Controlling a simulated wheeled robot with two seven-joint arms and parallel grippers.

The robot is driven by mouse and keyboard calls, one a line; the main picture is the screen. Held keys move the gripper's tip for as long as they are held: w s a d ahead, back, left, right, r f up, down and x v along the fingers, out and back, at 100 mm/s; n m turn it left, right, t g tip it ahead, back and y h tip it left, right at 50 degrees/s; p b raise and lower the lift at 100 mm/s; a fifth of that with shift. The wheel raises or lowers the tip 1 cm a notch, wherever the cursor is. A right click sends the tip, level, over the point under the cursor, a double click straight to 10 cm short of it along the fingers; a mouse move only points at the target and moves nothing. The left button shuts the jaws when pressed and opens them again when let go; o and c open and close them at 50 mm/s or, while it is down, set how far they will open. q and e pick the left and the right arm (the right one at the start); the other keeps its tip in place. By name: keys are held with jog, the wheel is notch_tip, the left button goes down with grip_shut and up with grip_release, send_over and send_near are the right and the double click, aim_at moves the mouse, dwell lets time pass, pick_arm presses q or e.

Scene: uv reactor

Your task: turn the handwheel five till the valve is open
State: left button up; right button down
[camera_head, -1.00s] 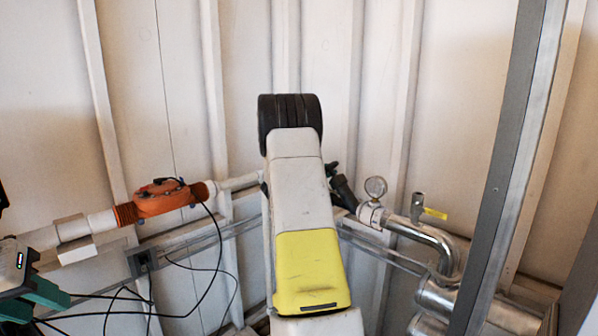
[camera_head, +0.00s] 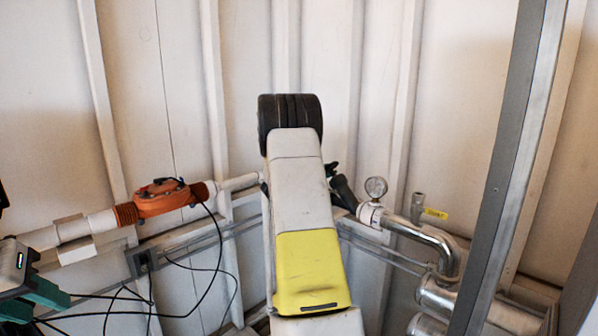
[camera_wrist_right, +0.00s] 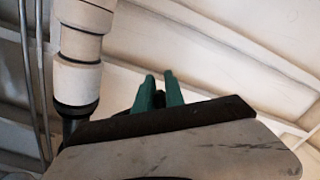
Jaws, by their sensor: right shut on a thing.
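In the head view my right arm rises through the middle and hides most of what lies behind it. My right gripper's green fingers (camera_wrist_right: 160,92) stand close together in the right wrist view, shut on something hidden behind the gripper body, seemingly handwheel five. No handwheel rim shows clearly in either view, and how far the valve is open cannot be seen. My left gripper (camera_head: 38,292), green and grey, is cut off at the lower left edge of the head view. It is away from the pipes' fittings, and its opening cannot be made out.
An orange fitting (camera_head: 162,198) with black cables sits on the white pipe at left. A pressure gauge (camera_head: 376,188), a bent steel pipe (camera_head: 435,238) and a yellow tag (camera_head: 436,213) are right of my arm. A grey post (camera_head: 500,170) stands at right. A white pipe (camera_wrist_right: 80,52) is close by.

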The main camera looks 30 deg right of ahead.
jog(key=shift+f, duration=0.15)
jog(key=c, duration=1.7)
grip_release()
jog(key=shift+v, duration=3.9)
